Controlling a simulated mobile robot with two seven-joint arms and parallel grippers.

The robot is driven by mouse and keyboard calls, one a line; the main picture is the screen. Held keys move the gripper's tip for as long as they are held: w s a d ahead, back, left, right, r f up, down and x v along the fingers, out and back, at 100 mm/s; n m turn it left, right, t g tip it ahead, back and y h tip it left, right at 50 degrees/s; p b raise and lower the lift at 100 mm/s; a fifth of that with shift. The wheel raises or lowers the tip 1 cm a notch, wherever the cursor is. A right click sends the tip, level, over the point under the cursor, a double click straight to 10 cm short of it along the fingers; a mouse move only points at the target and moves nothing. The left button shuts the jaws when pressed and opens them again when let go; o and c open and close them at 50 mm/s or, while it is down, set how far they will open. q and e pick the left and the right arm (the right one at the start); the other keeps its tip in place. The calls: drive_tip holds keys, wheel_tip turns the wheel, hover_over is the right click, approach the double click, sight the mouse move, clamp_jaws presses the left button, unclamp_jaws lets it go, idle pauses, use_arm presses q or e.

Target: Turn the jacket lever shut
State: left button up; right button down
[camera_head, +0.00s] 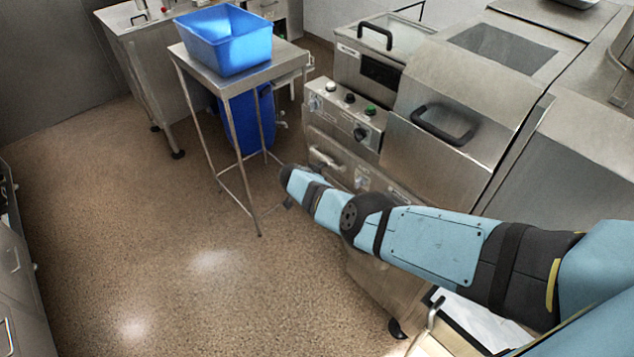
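A steel machine (335,137) stands right of centre. On its lower front is a light metal lever-like handle (325,158), lying roughly sideways. A smaller metal knob or valve (361,182) sits to its right. No label that I can read tells which is the jacket lever. My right arm comes in from the right and reaches across the machine's lower front. My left gripper is not in view.
Knobs and buttons (361,133) are on the panel above the handle. A lid with a black handle (442,125) is to the right. A steel table (238,84) with a blue basket (232,52) stands left of the machine. The floor (140,215) at left is clear.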

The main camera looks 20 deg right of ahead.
idle(0.4)
drive_tip(key=c, duration=1.2)
unclamp_jaws()
drive_tip(key=shift+d, duration=0.1)
drive_tip(key=shift+o, duration=0.2)
